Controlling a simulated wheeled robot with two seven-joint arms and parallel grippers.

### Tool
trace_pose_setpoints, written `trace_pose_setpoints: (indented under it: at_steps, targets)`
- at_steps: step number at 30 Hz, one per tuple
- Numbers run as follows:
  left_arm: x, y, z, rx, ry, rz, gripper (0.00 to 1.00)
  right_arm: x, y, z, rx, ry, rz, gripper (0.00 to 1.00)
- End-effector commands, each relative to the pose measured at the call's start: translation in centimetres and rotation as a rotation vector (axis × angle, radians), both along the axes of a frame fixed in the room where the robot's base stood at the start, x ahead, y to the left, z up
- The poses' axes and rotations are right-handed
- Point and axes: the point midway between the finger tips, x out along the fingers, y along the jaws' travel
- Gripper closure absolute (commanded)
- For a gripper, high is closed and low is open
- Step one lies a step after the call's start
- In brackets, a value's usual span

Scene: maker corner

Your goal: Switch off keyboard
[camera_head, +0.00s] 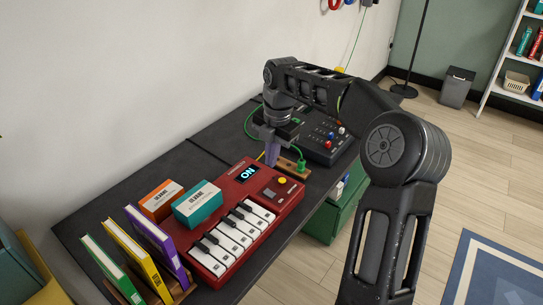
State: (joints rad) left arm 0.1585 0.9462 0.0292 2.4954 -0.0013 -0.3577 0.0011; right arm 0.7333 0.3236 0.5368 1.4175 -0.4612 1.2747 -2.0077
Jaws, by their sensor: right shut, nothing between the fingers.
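The red keyboard (284,205) lies on the dark desk, with white and black keys along its front. Its small screen (248,173) reads "ON". A yellow knob or button (282,180) is on its panel, near the far right end. My right gripper (271,162) points down just behind the keyboard's far right end, close to the panel. It is shut and holds nothing. I cannot tell whether its tips touch anything. My left gripper is not in view.
An orange box (160,201) and a teal box (197,204) stand at the keyboard's left. Several books (131,250) are in a wooden holder at the near left. A dark control box (325,140) and a green cable (301,158) lie beyond the gripper.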

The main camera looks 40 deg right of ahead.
Motion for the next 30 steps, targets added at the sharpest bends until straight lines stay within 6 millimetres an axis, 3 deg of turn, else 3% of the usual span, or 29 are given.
trace_pose_setpoints:
  at_steps: [9,15,21,30]
  targets:
    - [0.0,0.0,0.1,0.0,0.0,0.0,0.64,0.7,0.3,-6.4,0.003,0.004,0.002,1.0]
    - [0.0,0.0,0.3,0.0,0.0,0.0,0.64,1.1,0.4,-9.5,0.002,0.001,0.001,1.0]
    - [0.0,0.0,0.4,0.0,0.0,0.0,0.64,1.3,0.4,-10.9,-0.001,0.0,0.001,1.0]
    - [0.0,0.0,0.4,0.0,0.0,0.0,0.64,1.3,0.4,-11.1,-0.001,-0.001,0.0,1.0]
